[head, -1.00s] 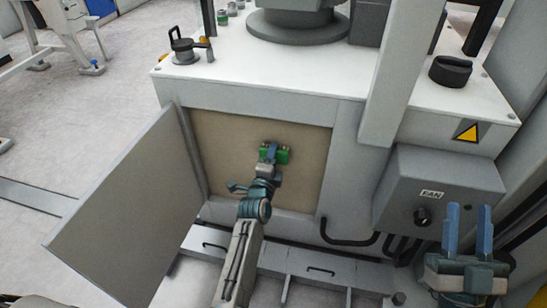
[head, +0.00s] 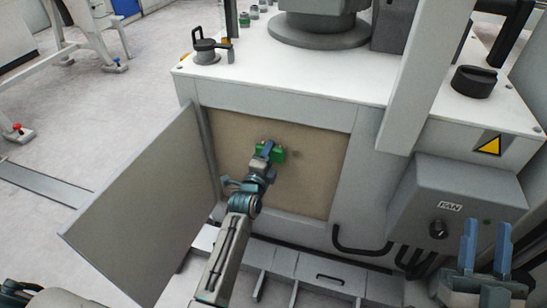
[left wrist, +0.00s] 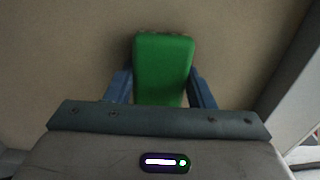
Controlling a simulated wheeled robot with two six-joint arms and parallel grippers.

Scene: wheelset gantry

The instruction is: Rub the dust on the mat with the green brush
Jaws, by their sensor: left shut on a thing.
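The tan mat (head: 310,190) is an upright panel in the opening of the grey cabinet. My left gripper (head: 268,149) is shut on the green brush (head: 279,154) at the mat, left of its middle. The brush appears to be at the mat's surface; I cannot tell how firmly it touches. In the left wrist view the green brush (left wrist: 163,65) sits between the blue fingers, with the mat (left wrist: 65,50) behind it. A faint dark smudge, perhaps dust (head: 296,154), shows just right of the brush. My right gripper (head: 486,245) is open and empty at lower right.
The cabinet door (head: 145,215) stands open on the left. A grey fan box (head: 460,200) with a knob juts out on the right, with dark hoses below it. A stepped grey base (head: 320,275) lies under the opening.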

